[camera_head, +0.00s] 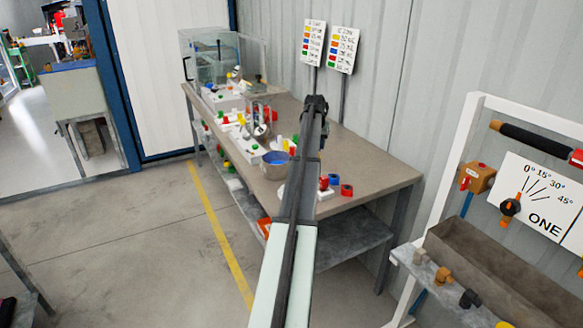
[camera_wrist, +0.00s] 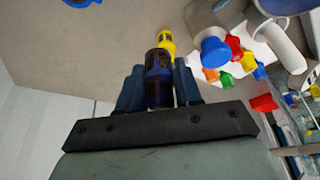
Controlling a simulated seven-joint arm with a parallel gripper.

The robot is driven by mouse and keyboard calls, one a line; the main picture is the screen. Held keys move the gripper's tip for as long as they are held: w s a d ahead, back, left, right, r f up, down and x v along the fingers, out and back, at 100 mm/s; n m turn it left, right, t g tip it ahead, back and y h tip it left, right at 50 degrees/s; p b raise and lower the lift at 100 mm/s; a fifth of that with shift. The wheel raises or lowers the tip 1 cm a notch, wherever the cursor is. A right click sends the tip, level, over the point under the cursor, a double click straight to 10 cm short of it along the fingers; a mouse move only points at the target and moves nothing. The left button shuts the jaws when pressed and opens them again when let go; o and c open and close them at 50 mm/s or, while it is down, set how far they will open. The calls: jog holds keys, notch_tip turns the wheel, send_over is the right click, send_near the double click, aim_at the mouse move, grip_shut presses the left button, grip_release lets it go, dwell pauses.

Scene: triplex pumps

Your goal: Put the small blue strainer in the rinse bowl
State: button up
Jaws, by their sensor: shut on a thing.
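In the wrist view my gripper (camera_wrist: 158,78) is shut on a small dark blue cylinder with a darker middle, the blue strainer (camera_wrist: 158,62). It sits between the two dark fingers, and its lower part is hidden by the gripper. A round grey metal bowl (camera_head: 275,172) with blue inside stands on the table in the head view; it looks like the rinse bowl. The strainer is apart from that bowl, as far as I can tell. In the head view my arm hides the fingertips and the strainer.
A yellow cylinder (camera_wrist: 166,41) lies just beyond the strainer. Red and blue pieces (camera_head: 346,190) stand on the bench (camera_head: 370,172) right of my arm. Several small coloured parts and a clear tank (camera_head: 215,65) crowd the bench's left side. Its right side is mostly bare.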

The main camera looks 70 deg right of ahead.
jog(key=w+a, duration=0.3)
jog(key=w, duration=0.4)
jog(key=w+a, duration=0.3)
jog(key=w, duration=0.5)
jog(key=f, duration=0.9)
jog(key=shift+w+a+f, duration=0.2)
jog(key=shift+f, duration=0.15)
jog(key=o, duration=1)
jog(key=v, duration=1.2)
